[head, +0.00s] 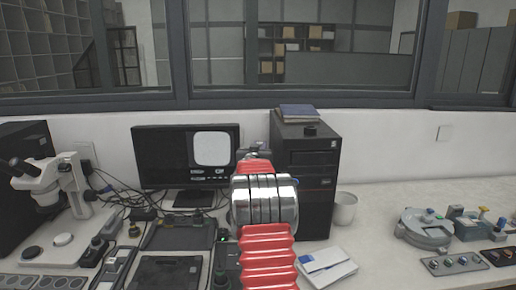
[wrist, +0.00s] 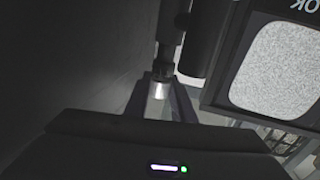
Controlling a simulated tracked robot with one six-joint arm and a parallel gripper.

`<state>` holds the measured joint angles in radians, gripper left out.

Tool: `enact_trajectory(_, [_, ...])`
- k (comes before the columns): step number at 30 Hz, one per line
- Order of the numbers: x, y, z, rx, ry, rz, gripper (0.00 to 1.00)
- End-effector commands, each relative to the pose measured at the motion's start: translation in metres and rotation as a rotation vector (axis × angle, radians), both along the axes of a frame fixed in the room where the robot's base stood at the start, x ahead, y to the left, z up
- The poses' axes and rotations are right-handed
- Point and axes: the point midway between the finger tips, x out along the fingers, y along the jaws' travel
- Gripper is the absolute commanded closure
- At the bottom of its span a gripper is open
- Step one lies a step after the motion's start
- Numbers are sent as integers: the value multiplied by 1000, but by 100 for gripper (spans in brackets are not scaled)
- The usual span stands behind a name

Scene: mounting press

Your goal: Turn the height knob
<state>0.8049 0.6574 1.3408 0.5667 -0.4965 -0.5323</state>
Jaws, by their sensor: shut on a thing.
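In the wrist view, the two fingers of my gripper (wrist: 161,92) are closed around the end of a dark, upright cylindrical part, which I take to be the height knob (wrist: 164,68). A bright metallic patch shows between the fingers, just below the dark part. In the head view, my red and silver arm stands in front of the place between the monitor and the black tower. It hides the knob and most of my gripper there. How far the knob is turned cannot be told.
The monitor (head: 162,160) stands left of my arm and shows upside down in the wrist view (wrist: 290,65). The black tower (head: 307,190) is close on the right. A microscope (head: 45,185) is far left. A white box (head: 327,268) and cup (head: 345,207) lie right.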

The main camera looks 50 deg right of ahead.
Motion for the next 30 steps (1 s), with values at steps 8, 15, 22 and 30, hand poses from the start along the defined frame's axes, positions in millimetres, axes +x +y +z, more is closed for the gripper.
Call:
enact_trajectory(8, [0, 0, 2, -3, -1, 2, 100])
enact_trajectory(15, [0, 0, 1, -1, 0, 2, 64])
enact_trajectory(22, [0, 0, 0, 1, 0, 1, 59])
enact_trajectory(30, [-3, 5, 1, 0, 0, 1, 59])
